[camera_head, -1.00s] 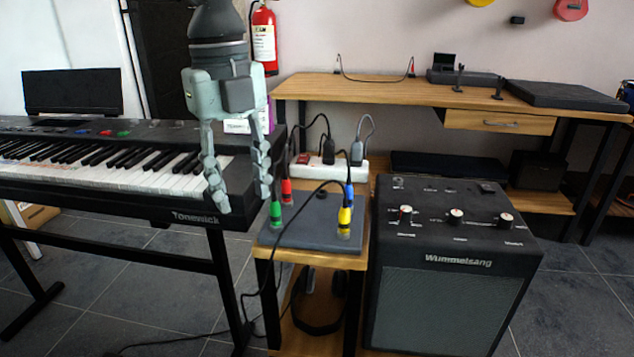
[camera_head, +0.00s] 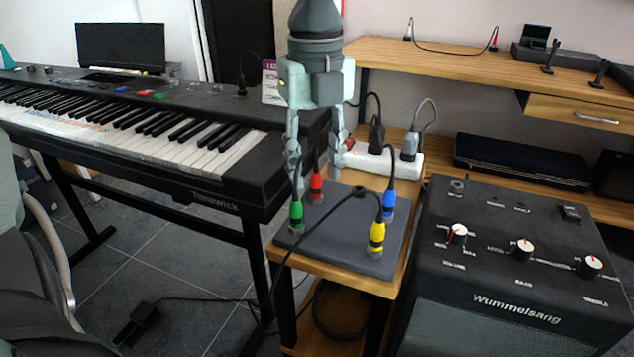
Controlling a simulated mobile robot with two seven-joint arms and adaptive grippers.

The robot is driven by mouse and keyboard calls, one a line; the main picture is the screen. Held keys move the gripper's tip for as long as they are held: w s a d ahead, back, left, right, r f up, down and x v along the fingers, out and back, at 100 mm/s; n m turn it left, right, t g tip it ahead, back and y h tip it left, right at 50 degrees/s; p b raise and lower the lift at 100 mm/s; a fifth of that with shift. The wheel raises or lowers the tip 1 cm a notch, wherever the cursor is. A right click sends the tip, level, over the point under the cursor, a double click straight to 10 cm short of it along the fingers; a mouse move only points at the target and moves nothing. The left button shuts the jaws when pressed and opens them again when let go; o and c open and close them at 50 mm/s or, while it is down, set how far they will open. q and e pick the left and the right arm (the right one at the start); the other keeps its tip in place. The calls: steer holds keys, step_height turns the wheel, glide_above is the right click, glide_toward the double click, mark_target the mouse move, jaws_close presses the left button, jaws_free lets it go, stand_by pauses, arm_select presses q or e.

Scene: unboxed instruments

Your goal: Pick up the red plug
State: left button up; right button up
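The red plug (camera_head: 316,188) stands upright on a dark grey pad (camera_head: 340,240) on a small wooden table, at the pad's back left. A green plug (camera_head: 296,216), a yellow plug (camera_head: 377,236) and a blue plug (camera_head: 389,204) stand on the same pad. My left gripper (camera_head: 314,178) points down with its two fingers apart, one to each side of the red plug in the picture. Whether the fingers touch it or hover behind or above it, I cannot tell. The red plug's upper part shows between the fingers. My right gripper is not in view.
A keyboard (camera_head: 180,150) stands close by on the left. A black amplifier (camera_head: 520,250) stands to the right. A white power strip (camera_head: 420,165) with black and grey plugs lies behind the pad. Cables run up from the plugs and across the pad.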

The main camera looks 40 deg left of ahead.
mark_target(316, 186)
arm_select(q)
steer(key=shift+f, duration=1.35)
jaws_close()
steer(key=shift+r, duration=0.1)
